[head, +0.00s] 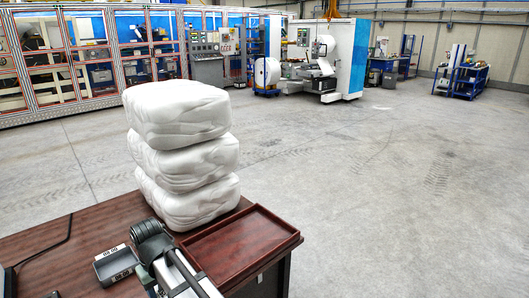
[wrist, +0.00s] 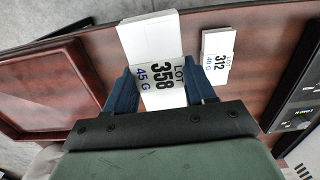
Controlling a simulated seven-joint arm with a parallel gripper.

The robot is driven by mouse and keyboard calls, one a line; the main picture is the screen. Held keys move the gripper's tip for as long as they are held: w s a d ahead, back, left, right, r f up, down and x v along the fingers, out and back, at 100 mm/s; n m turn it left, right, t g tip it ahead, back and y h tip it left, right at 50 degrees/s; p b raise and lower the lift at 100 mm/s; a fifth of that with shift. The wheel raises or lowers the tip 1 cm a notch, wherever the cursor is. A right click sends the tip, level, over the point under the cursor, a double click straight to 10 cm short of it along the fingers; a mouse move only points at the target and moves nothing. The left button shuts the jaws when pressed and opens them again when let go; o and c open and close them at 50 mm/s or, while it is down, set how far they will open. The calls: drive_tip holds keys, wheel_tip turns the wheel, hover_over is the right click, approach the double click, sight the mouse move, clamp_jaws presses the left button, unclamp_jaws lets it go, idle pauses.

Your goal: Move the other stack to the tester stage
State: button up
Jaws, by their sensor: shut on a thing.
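In the wrist view my gripper (wrist: 153,92) has its two blue fingers shut on a white stack (wrist: 150,38) whose label reads LOT 358, 45 G. A smaller white stack (wrist: 217,52), labelled LOT 312, 40 G, lies apart on the brown desk to its right. I cannot tell whether the held stack touches the desk. A dark device with small readouts (wrist: 297,112) is at the right edge. In the head view a grey device with 00.00 readouts (head: 115,265) is on the desk. Which part is the tester stage is unclear. I cannot make out the fingers there.
A dark red wooden tray (head: 240,245) lies on the desk's right side; it also shows left in the wrist view (wrist: 40,85). Three white wrapped bales (head: 185,155) stand piled behind it. A dark ridged piece (head: 152,238) is beside the device. Open floor lies beyond.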

drive_tip(key=w+d+m, duration=0.3)
drive_tip(key=w+d, duration=0.3)
drive_tip(key=d, duration=1)
drive_tip(key=w+d+m, duration=0.3)
drive_tip(key=w+d, duration=0.3)
drive_tip(key=d, duration=1)
drive_tip(key=w+d+m, duration=0.3)
drive_tip(key=w+d, duration=0.3)
drive_tip(key=d, duration=1)
drive_tip(key=s+f, duration=0.7)
drive_tip(key=f, duration=0.1)
drive_tip(key=shift+s+a, duration=0.2)
drive_tip(key=shift+s, duration=0.2)
drive_tip(key=shift+f, duration=0.1)
